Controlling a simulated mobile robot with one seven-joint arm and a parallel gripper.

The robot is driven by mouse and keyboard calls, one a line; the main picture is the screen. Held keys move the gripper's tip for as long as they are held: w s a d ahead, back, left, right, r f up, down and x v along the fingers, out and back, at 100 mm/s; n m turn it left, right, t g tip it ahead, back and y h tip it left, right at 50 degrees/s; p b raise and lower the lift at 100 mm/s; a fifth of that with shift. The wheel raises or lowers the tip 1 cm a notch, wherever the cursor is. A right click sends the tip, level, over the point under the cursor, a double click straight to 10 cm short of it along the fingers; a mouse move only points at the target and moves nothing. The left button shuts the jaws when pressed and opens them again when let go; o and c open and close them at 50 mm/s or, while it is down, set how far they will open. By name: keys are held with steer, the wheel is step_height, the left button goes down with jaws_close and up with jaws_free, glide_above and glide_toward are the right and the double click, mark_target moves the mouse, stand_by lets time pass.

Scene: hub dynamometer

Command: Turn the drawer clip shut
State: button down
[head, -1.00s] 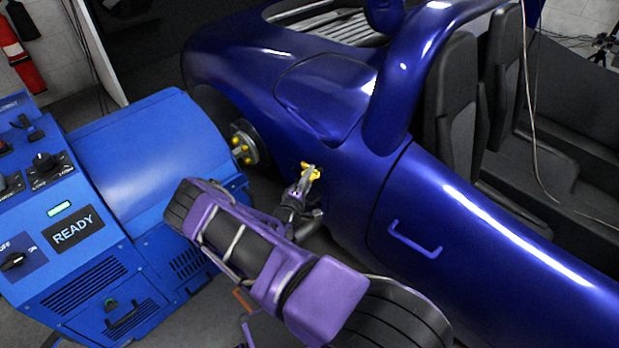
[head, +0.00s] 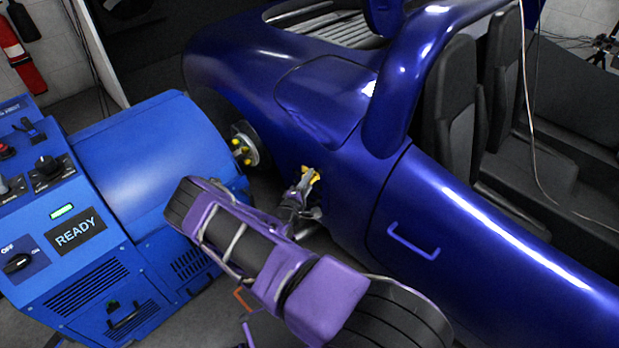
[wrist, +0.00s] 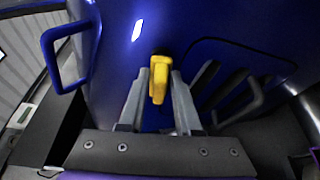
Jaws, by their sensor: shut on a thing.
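The yellow clip (wrist: 158,80) sits on the blue car's side panel; I take it as the drawer clip. In the wrist view it stands nearly upright between the two grey fingers of my gripper (wrist: 160,88), which is shut on it. In the head view only a small part of the clip (head: 311,174) shows at the tip of my gripper (head: 303,183). My fingers and wrist hide the rest of it there.
The blue car (head: 340,195) fills the middle and right, with a blue door handle (head: 414,241) right of the clip. The blue dynamometer (head: 140,160) marked READY stands on the left. A wheel hub (head: 243,150) with yellow nuts lies between them.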

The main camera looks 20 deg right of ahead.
steer(key=n+g+p, duration=0.1)
steer(key=n, duration=0.2)
steer(key=shift+r+y, duration=0.1)
steer(key=shift+y, duration=0.2)
steer(key=n+g, duration=0.2)
steer(key=n, duration=0.1)
steer(key=n+g+b, duration=0.2)
steer(key=n, duration=0.1)
steer(key=shift+f, duration=0.25)
steer(key=shift+r+n+g+b, duration=0.1)
steer(key=shift+n+g+b, duration=0.9)
steer(key=shift+n, duration=0.4)
steer(key=c, duration=0.8)
jaws_free()
steer(key=shift+r, duration=0.1)
steer(key=shift+c, duration=0.2)
